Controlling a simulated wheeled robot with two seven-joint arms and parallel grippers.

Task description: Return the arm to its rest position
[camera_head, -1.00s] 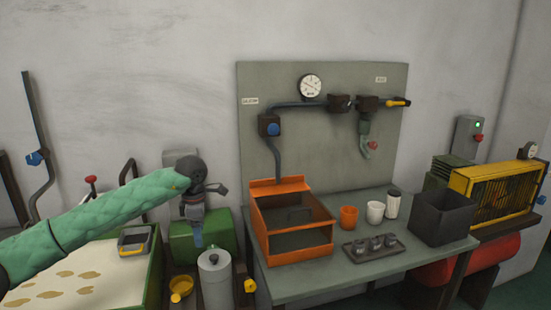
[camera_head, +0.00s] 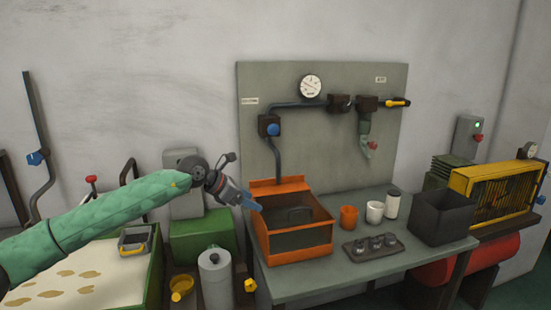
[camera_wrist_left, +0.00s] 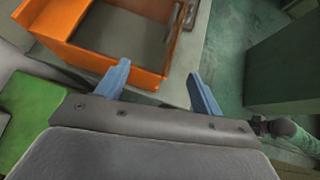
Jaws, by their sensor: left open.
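My left arm in its green sleeve comes in from the left in the head view. My left gripper (camera_head: 254,203) hangs at the left edge of the orange bin (camera_head: 300,254), its blue fingers pointing right and slightly down. In the left wrist view the two blue fingers (camera_wrist_left: 160,88) are spread apart with nothing between them. The orange bin also shows there (camera_wrist_left: 149,68), just beyond the left finger; whether they touch I cannot tell. My right gripper is not in view.
On the grey bench (camera_head: 330,283) stand an orange cup (camera_head: 348,217), a white cup (camera_head: 374,212), a tray of small parts (camera_head: 373,249) and a dark box (camera_head: 441,218). A grey cylinder (camera_head: 215,278) stands left of the bench. A gauge panel (camera_head: 325,150) rises behind.

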